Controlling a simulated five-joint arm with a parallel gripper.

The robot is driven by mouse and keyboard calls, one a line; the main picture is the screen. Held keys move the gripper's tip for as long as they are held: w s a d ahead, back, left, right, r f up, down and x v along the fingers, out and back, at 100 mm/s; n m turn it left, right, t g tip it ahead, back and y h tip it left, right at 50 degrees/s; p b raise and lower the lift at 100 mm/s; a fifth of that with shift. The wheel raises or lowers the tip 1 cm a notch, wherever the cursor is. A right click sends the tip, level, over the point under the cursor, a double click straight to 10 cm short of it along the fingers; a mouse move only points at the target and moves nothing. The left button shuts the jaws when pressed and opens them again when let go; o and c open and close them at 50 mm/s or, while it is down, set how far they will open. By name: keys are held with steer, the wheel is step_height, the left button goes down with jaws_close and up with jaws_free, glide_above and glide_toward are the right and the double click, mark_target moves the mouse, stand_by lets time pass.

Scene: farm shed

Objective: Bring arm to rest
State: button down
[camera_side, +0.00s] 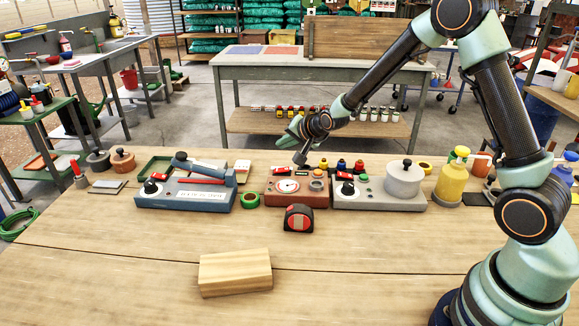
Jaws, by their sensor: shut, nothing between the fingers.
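My arm rises from the right side of the table, bends at the top of the picture and reaches down to the left. My gripper (300,158) is shut and empty. It points downward in the air, in line with the red-brown device with a dial (289,187) and the upper edge of the table. The picture does not show clearly how high it is above the device. The fingers are small here.
A wooden block (235,272) and a black-red tape measure (299,218) lie on the wooden table (120,265). A blue-grey sealer (190,192), a grey device with a white pot (385,190) and a yellow bottle (452,178) stand in a row. The front left table is clear.

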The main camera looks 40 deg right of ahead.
steer(key=shift+r, duration=0.1)
steer(key=s+a+r+n+g, duration=0.2)
steer(key=s+r+n, duration=0.4)
steer(key=s+r, duration=0.55)
steer(key=s+a+n+g, duration=0.1)
steer(key=s+n, duration=0.2)
steer(key=s, duration=0.5)
steer(key=s+a+r+n+g, duration=0.1)
steer(key=s+n+g, duration=0.1)
steer(key=s, duration=0.7)
steer(key=shift+n+y, duration=0.4)
steer(key=c, duration=1.5)
jaws_free()
steer(key=shift+s+r, duration=0.1)
steer(key=shift+r, duration=0.05)
steer(key=shift+c, duration=0.2)
